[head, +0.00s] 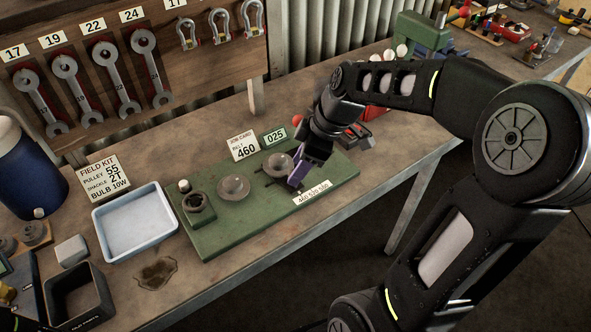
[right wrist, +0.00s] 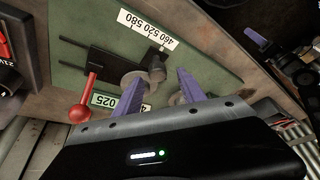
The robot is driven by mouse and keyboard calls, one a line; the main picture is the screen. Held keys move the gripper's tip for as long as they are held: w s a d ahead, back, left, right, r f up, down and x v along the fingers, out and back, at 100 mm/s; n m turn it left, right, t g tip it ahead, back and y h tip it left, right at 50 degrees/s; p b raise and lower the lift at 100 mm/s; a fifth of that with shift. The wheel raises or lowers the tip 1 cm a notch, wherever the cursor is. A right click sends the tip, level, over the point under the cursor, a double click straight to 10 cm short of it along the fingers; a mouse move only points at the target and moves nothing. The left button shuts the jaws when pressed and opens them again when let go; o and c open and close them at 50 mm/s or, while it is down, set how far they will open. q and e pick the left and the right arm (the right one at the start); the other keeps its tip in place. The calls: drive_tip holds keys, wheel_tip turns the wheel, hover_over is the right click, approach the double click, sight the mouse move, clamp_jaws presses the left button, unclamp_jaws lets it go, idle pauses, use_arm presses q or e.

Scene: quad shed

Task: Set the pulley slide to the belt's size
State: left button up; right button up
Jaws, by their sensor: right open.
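The green pulley board (head: 220,232) lies on the bench with a round grey pulley (head: 234,187) and the slide's pulley (head: 278,165). A label reading 460 520 580 (head: 312,192) runs along its front edge. The job card (head: 243,146) reads belt 460. My right gripper (right wrist: 160,75) is open over the slide in the right wrist view, its purple fingers either side of a dark upright block (right wrist: 157,68); contact cannot be told. A purple finger of my left gripper (right wrist: 255,38) shows at upper right.
A white-blue tray (head: 133,250) stands left of the board, near a field kit card (head: 104,178). A black square bin (head: 78,293) and a blue drum (head: 30,175) stand farther left. Wrenches (head: 145,65) hang behind. A bare bench strip lies before the board.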

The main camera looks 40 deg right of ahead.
drive_tip(key=v, duration=0.5)
drive_tip(key=shift+s+r+b, duration=0.1)
drive_tip(key=shift+r+b, duration=0.2)
drive_tip(key=shift+s, duration=0.1)
